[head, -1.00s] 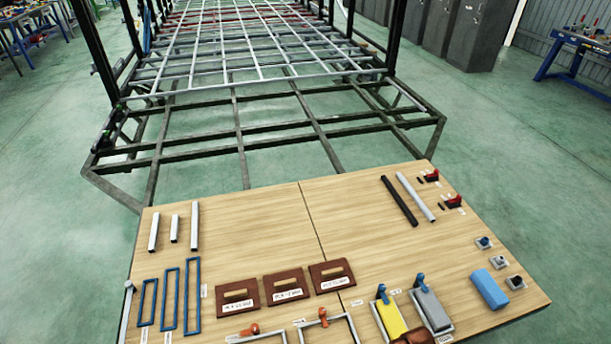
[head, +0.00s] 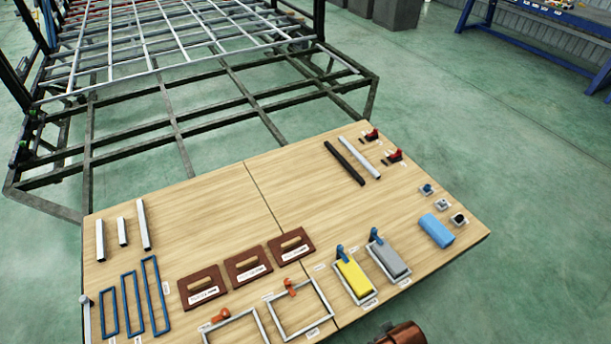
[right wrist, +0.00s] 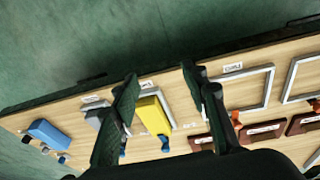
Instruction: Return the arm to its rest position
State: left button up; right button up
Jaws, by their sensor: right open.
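My right gripper (right wrist: 160,75) shows in the right wrist view with its two dark fingers apart and nothing between the tips. It hangs above the wooden table (right wrist: 280,55), over the side with the yellow block (right wrist: 153,116) and the grey block. The same yellow block (head: 354,281) and grey block (head: 389,260) stand in their frames in the head view, with no finger on them. In the head view only a copper-coloured part of my arm shows at the bottom edge. My left gripper is in neither view.
The table (head: 215,225) also carries brown handled boards (head: 248,265), blue frames (head: 155,295), grey frames (head: 300,308), bars (head: 345,163) and a blue block (head: 436,229). A metal chassis (head: 190,130) stands just beyond it.

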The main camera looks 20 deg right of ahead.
jog(key=s+a+f+g+p, duration=0.1)
jog(key=s+f, duration=0.2)
jog(key=f, duration=1.1)
jog(key=s+f, duration=0.3)
jog(key=f, duration=1.1)
jog(key=s+f, duration=0.6)
jog(key=s, duration=0.3)
jog(key=s+f+n+g+p, duration=0.1)
jog(key=s+f, duration=0.4)
jog(key=s, duration=0.4)
jog(key=shift+a+f+y, duration=0.15)
jog(key=shift+f+y, duration=0.15)
jog(key=shift+f, duration=0.05)
